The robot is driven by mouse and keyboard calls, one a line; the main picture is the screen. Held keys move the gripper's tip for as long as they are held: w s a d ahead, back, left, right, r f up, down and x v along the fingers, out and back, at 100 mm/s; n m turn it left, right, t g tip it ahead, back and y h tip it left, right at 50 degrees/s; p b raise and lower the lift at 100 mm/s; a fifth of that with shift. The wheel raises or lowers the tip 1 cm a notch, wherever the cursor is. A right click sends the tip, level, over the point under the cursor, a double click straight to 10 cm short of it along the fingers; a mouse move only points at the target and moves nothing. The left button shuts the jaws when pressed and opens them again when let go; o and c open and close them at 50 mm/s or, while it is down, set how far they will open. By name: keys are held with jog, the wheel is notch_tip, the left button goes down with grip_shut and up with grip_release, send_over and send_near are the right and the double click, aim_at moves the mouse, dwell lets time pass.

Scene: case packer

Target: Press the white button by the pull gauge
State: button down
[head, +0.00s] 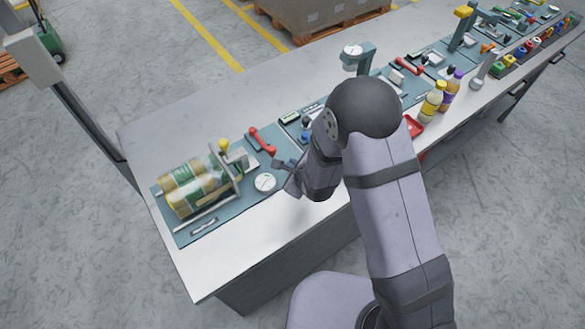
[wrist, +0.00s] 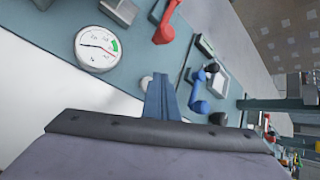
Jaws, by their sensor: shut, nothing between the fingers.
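A round white dial gauge (wrist: 97,48) with a red needle and a green segment lies on the blue-grey mat in the wrist view. It also shows in the head view (head: 265,182), left of my gripper. A small white rounded thing (wrist: 146,82), which looks like the button, shows at the left edge of my fingers, partly hidden by them. My gripper (wrist: 160,80) is shut and empty, over the mat close to this white thing. In the head view my gripper (head: 278,163) is just right of the dial. I cannot tell whether it touches anything.
A red handle (wrist: 165,22) and a blue handle (wrist: 203,88) stand near my fingers. A clear-covered unit with yellow-green rolls (head: 190,187) is at the table's left end. Bottles (head: 432,101) and more stations stand to the right. The table's front strip (head: 270,235) is bare.

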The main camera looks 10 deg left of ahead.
jog(key=shift+f+b, duration=0.35)
jog(key=shift+f, duration=0.05)
jog(key=shift+f+b, duration=0.45)
jog(key=shift+b, duration=0.05)
dwell(0.8)
jog(key=shift+r, duration=0.1)
jog(key=shift+r+p, duration=0.55)
jog(key=shift+r, duration=0.25)
jog(key=shift+r, duration=0.1)
jog(key=shift+r+p, duration=1.75)
jog(key=shift+r, duration=0.7)
